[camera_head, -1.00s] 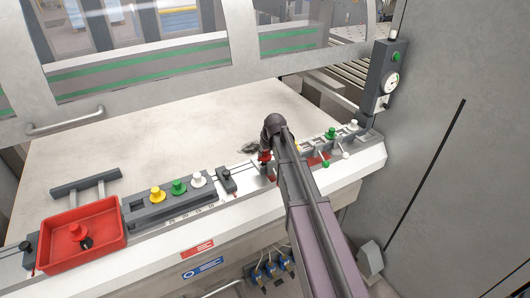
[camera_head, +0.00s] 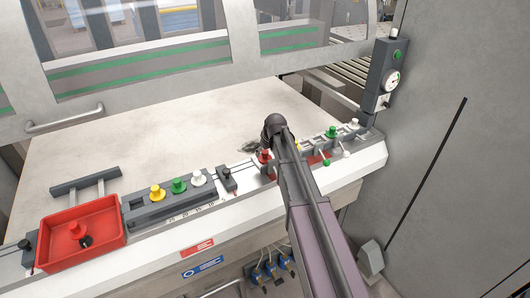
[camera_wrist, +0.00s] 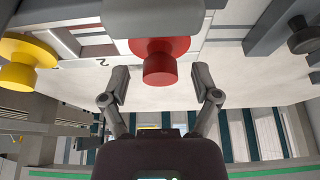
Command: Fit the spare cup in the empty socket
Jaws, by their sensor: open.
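A red cup (camera_head: 264,157) stands on the front rail, just left of my arm's end in the head view. In the wrist view the red cup (camera_wrist: 159,62) shows between and slightly beyond the tips of my gripper (camera_wrist: 160,82). The fingers are spread, with a gap on each side of it. My arm hides part of the rail, and I cannot make out an empty socket.
Yellow, green and white cups stand on a grey block (camera_head: 190,207) left of centre. A yellow cup (camera_wrist: 18,68) is beside the red one in the wrist view. A green cup (camera_head: 330,132) and a white cup (camera_head: 353,125) are at the right.

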